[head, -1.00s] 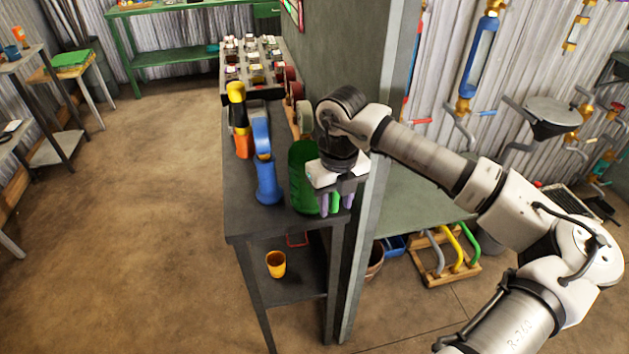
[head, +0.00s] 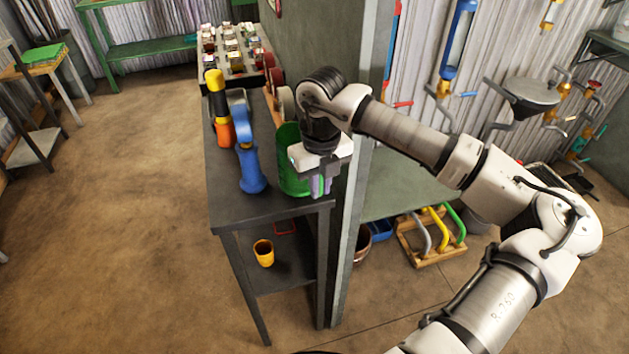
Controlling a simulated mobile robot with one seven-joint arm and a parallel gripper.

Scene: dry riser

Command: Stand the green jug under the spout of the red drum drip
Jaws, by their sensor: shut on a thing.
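The green jug (head: 288,163) stands upright at the near right end of the dark table, partly hidden behind my gripper. My gripper (head: 320,186) points down at the jug's right side. Its fingers are shut on a narrow green part there, which looks like the jug's handle. The jug appears to rest on the tabletop; its far side and top are partly covered. I cannot clearly pick out the red drum drip or its spout in the head view.
A grey-green partition (head: 350,235) rises close on the right. A yellow cup (head: 263,252) sits on the lower shelf.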

